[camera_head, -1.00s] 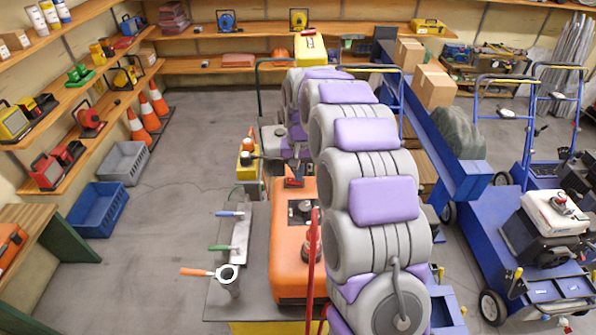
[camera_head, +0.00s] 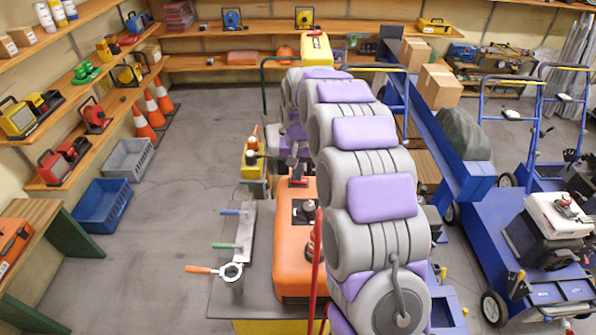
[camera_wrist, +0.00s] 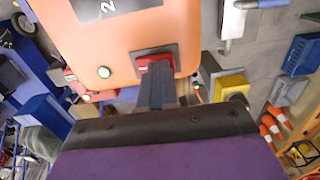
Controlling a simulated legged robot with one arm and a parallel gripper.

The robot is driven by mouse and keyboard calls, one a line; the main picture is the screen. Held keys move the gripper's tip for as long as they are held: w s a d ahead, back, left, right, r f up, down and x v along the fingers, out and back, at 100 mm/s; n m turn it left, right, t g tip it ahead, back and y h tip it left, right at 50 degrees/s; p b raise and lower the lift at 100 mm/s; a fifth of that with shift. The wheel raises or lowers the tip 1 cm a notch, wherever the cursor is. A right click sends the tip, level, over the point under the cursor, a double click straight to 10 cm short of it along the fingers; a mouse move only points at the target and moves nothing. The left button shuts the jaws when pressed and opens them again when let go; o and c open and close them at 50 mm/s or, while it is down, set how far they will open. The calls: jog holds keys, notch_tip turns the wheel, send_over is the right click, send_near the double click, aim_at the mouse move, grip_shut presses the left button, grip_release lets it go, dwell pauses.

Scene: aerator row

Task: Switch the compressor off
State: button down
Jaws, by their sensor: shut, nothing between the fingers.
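The compressor is an orange housing (camera_head: 293,255) left of my arm in the head view. In the wrist view its orange face (camera_wrist: 120,40) carries a dark plate with a white "2". A red switch (camera_wrist: 150,62) in a dark square frame sits near the housing's edge, with a green lamp (camera_wrist: 104,72) glowing beside it. The switch also shows in the head view (camera_head: 299,181). My gripper (camera_wrist: 156,78) is shut and empty, its tips at the switch and covering part of it. I cannot tell whether they touch or press it.
A yellow unit (camera_head: 252,165) stands behind the compressor. A red post (camera_head: 317,265) rises close by. Blue carts (camera_head: 540,240) fill the right; the left floor is open.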

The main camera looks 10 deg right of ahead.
aim_at(303, 179)
jog(key=shift+r, duration=0.15)
notch_tip(303, 179, up, 14)
jog(key=d+p, duration=0.2)
jog(key=p, duration=0.1)
jog(key=shift+s+f, duration=0.15)
jog(key=shift+f, duration=0.1)
